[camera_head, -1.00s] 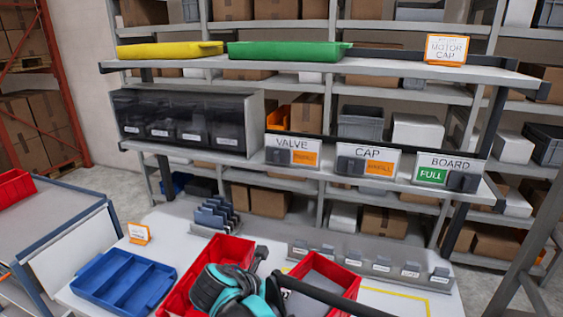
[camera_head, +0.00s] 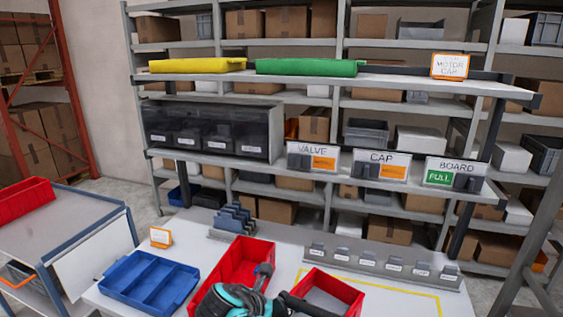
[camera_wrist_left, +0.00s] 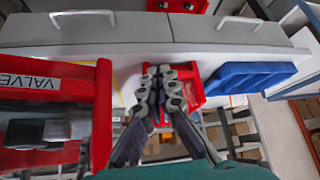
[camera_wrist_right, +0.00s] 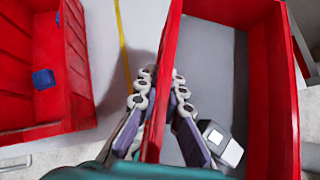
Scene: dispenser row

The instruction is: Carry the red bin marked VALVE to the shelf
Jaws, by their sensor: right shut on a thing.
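The red bin marked VALVE (camera_wrist_left: 88,80) shows at the left of the left wrist view, its white label facing up at me. In the head view it is the right-hand red bin (camera_head: 351,291) on the table. My right gripper (camera_wrist_right: 159,82) is shut on one wall of this bin, with a finger on each side; a grey part with a white face shows inside it. My left gripper (camera_wrist_left: 162,76) looks shut and empty, over the other red bin (camera_head: 233,260). A shelf (camera_head: 330,177) behind the table carries a VALVE sign (camera_head: 313,157).
A blue divided tray (camera_head: 150,281) and small orange-framed sign (camera_head: 160,237) are at the left of the table. A row of labelled grey holders (camera_head: 384,264) lies behind the bins. CAP (camera_head: 380,165) and BOARD (camera_head: 456,172) signs, and dark drawers (camera_head: 222,131), occupy the shelf.

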